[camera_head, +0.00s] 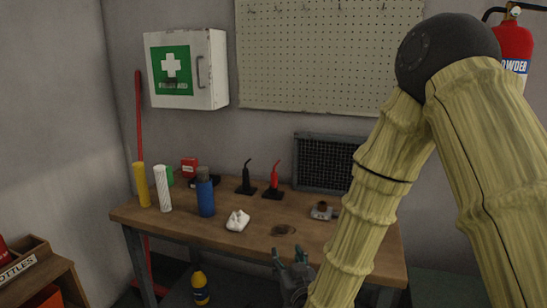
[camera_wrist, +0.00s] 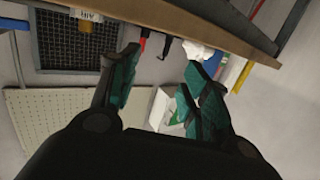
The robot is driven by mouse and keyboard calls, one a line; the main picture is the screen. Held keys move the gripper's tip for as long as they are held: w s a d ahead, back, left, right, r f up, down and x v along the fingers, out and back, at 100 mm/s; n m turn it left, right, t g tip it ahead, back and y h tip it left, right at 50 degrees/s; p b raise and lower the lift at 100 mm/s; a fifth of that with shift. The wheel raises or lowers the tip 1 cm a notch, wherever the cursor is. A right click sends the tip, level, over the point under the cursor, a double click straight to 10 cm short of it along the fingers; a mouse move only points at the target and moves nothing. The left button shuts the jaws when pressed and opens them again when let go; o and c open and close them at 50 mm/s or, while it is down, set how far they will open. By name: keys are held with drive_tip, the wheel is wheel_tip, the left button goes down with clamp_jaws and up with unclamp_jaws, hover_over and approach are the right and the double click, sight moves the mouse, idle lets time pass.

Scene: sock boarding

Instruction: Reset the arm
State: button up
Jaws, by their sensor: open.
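My gripper (camera_head: 292,272) shows at the bottom of the head view, in front of the workbench's front edge, below the arm's yellowish ribbed sleeve. In the wrist view my gripper (camera_wrist: 160,78) has its two green-padded fingers spread apart, with nothing between them. The wrist picture looks turned over, with the bench edge (camera_wrist: 200,25) at the top. My arm, bent at a dark round elbow joint, fills the right side of the head view and hides the bench's right part.
The workbench (camera_head: 190,226) carries a yellow cylinder (camera_head: 142,184), a white cylinder (camera_head: 162,187), a blue bottle (camera_head: 205,196), a crumpled white item (camera_head: 238,220) and black and red tools (camera_head: 273,182). A mesh panel (camera_head: 325,162) stands behind. A yellow bottle (camera_head: 200,287) sits below.

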drive_tip(key=s+d+f+m+g+h, duration=0.1)
drive_tip(key=s+d+f+g, duration=0.3)
drive_tip(key=s+f, duration=0.55)
drive_tip(key=s+d+f+g+h, duration=0.1)
drive_tip(key=s+d+f+g, duration=0.35)
drive_tip(key=f, duration=0.85)
drive_tip(key=s+d+f+m+g, duration=0.1)
drive_tip(key=s+d+f+g, duration=0.25)
drive_tip(key=s+f, duration=0.65)
drive_tip(key=s+d+f+g+h, duration=0.1)
drive_tip(key=s+d+f+g, duration=0.2)
drive_tip(key=s, duration=0.5)
drive_tip(key=s+d+f+g, duration=0.1)
drive_tip(key=s+d+f, duration=0.35)
drive_tip(key=s, duration=0.35)
wheel_tip(320, 180, up, 12)
drive_tip(key=p, duration=1.2)
drive_tip(key=shift+w+a+m, duration=0.25)
drive_tip(key=shift+a+m, duration=0.05)
